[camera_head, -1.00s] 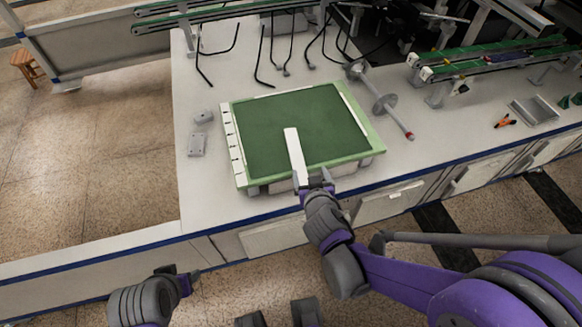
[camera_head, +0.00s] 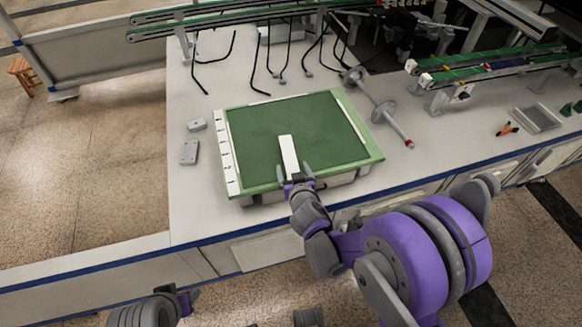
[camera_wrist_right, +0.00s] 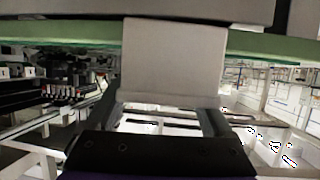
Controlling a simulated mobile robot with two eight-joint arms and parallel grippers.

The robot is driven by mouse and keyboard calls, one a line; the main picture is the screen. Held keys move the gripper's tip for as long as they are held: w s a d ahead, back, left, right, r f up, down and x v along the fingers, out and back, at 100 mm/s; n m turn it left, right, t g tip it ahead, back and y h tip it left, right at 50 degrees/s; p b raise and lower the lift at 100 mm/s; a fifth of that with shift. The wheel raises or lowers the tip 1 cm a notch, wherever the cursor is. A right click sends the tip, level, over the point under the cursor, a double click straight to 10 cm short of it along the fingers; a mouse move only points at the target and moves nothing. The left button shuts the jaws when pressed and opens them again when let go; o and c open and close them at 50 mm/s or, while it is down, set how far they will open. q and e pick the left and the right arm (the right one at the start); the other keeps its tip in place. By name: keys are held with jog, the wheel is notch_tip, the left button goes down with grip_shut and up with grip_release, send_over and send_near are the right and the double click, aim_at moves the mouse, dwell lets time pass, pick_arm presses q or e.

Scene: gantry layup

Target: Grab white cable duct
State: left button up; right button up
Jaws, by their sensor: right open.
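The white cable duct (camera_head: 289,155) lies on the green board (camera_head: 250,160), its near end toward the board's front edge. My right gripper (camera_head: 298,176) is open at that near end. In the right wrist view the duct's pale end (camera_wrist_right: 172,62) fills the middle, with the jaws of the right gripper (camera_wrist_right: 160,118) on either side of its lower part. I cannot tell whether the jaws touch it. My left gripper (camera_head: 186,300) is at the bottom left, away from the table; its jaws are too small to read.
The board rests on a white table (camera_head: 200,215) with a blue edge. Small grey blocks (camera_head: 189,152) lie left of the board. A rod with grey discs (camera_head: 384,110) lies to its right. Black bent rods (camera_head: 270,60) stand behind. An orange-handled tool (camera_head: 507,129) lies far right.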

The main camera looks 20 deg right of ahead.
aim_at(290, 163)
jog(key=shift+x, duration=1.25)
grip_shut()
jog(key=shift+r, duration=0.1)
